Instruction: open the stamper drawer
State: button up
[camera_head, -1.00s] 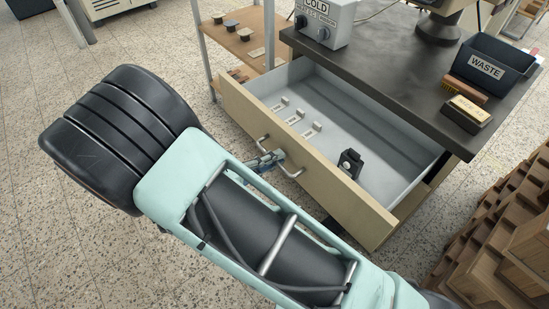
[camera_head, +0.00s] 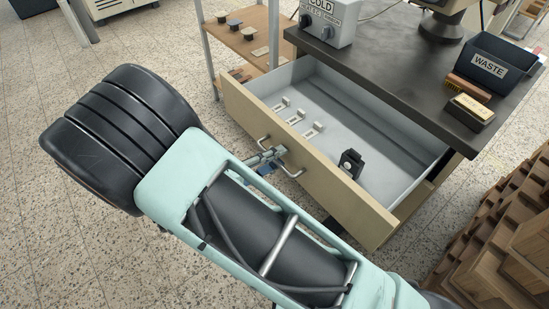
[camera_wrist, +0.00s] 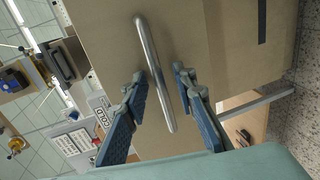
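The stamper drawer stands well open under the dark bench top; its tan front (camera_head: 335,185) shows in the head view, and its grey inside (camera_head: 375,150) is visible. The drawer front has a metal bar handle (camera_head: 291,172), which also shows in the wrist view (camera_wrist: 154,70). My gripper (camera_head: 272,156) is at the handle, partly hidden by my arm in the head view. In the wrist view my gripper (camera_wrist: 160,76) is open, with one blue-grey finger on each side of the bar and gaps between fingers and bar.
Inside the drawer are several small metal pieces (camera_head: 295,118) and a black holder (camera_head: 350,161). A waste bin (camera_head: 488,66) and a COLD control box (camera_head: 326,20) stand on the bench. Wooden pallets (camera_head: 505,235) are at lower right. The floor at left is clear.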

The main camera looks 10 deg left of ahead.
jog(key=v, duration=1.2)
dwell(0.4)
